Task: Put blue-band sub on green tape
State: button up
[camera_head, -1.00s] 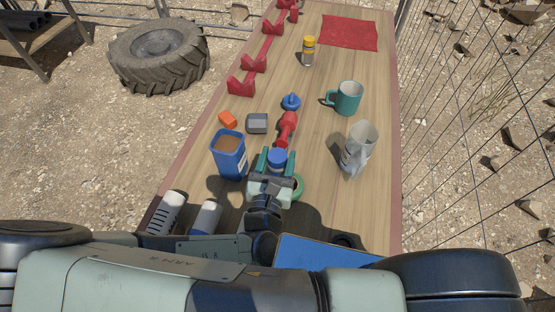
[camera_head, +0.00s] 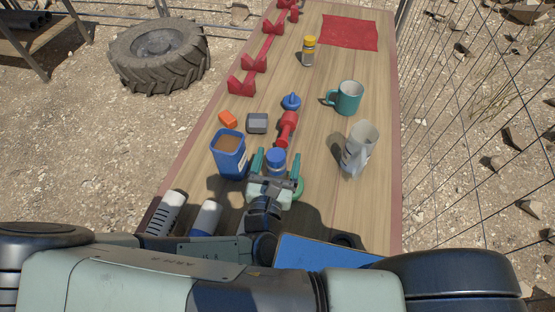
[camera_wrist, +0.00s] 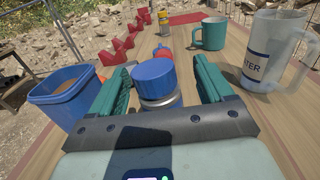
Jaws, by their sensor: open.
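A blue container (camera_head: 229,155) stands close on the left. A red dumbbell-like object (camera_head: 287,128) lies just beyond the cylinder. A clear jug (camera_head: 359,149) and a teal mug (camera_head: 347,98) stand to the right. Bare wood lies between my gripper and the jug.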

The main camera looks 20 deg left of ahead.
jog(key=s, duration=0.5)
jog(key=shift+d, duration=0.1)
notch_tip(320, 180, up, 7)
jog(key=shift+w, duration=0.1)
jog(key=shift+o, duration=0.5)
dwell(0.3)
